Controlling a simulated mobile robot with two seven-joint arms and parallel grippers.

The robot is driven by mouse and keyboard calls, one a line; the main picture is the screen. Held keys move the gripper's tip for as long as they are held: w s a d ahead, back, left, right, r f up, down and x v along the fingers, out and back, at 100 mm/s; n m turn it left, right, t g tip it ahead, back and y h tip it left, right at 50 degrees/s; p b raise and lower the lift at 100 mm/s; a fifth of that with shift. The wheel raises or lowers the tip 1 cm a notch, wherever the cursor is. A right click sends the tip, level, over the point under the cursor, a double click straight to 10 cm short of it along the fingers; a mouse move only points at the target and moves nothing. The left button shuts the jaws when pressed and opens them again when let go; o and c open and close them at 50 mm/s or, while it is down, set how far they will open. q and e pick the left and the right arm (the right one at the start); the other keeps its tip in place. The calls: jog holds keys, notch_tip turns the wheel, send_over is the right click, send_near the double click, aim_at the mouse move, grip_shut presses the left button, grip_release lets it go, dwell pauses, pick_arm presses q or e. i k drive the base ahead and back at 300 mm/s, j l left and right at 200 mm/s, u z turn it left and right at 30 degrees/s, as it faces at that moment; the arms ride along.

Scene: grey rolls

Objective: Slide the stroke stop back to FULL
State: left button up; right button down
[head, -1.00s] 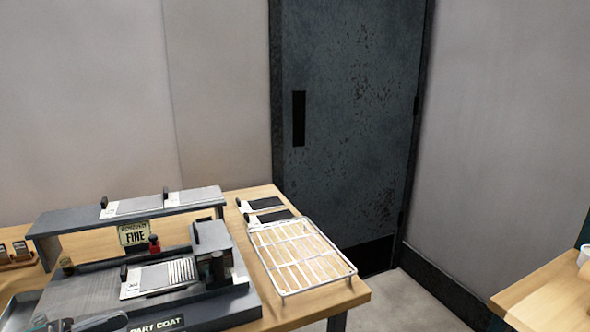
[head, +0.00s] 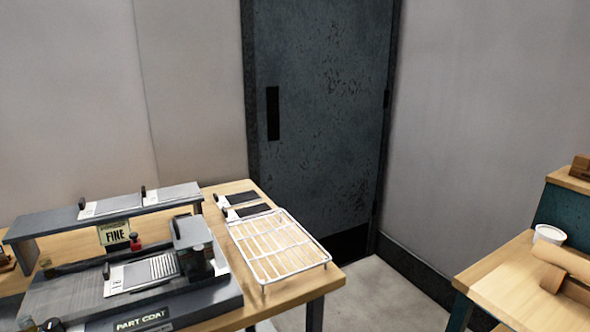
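A grey bench machine (head: 75,299) stands on the wooden table at the lower left. A plate on its front reads PART COAT (head: 142,320). A dark grey block (head: 192,236) sits at the right end of its bed, near a white card with dark stripes (head: 142,274). A red knob (head: 135,241) and a brass knob (head: 46,266) show behind the bed. I cannot tell which part is the stroke stop, and no FULL mark is readable. A small dark part at the bottom left is cut off by the frame. Neither of my grippers shows.
A grey shelf (head: 60,221) holding cards stands behind the machine, with a FINE sign (head: 115,235) below it. A white wire rack (head: 278,247) lies at the table's right.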

aim_at(135, 245)
jog(key=k+u, duration=0.1)
jog(key=u, duration=0.25)
jog(key=j+u, duration=0.1)
jog(key=u, duration=0.25)
jog(key=k+j+u, duration=0.1)
jog(key=u, duration=0.25)
